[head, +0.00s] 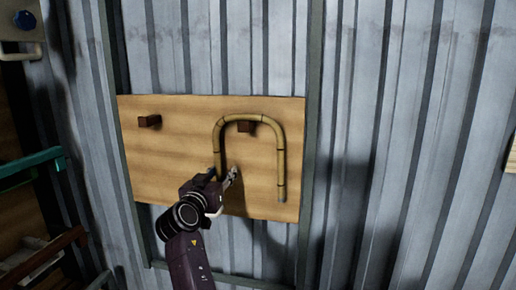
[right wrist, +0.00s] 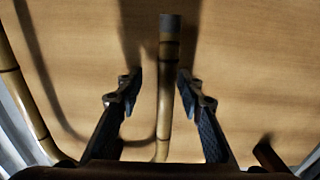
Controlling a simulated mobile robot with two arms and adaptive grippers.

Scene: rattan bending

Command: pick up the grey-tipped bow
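The bow (head: 281,150) is a bamboo-coloured rattan rod bent into an upside-down U. It hangs over the right brown peg (head: 247,127) of a wooden board (head: 165,180). My right gripper (head: 234,174) is at the bow's left leg and hides its lower end in the head view. In the right wrist view the grey-tipped leg (right wrist: 165,95) runs between the two open fingers (right wrist: 160,80), with a gap on each side. The grey tip (right wrist: 171,24) lies past the fingertips. The other leg (right wrist: 22,90) shows at the left there. My left gripper is not in view.
The left peg (head: 149,121) is bare. The board is fixed on a corrugated metal wall (head: 400,120). A teal bar (head: 35,163) and wooden pieces (head: 45,255) stand at the left edge.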

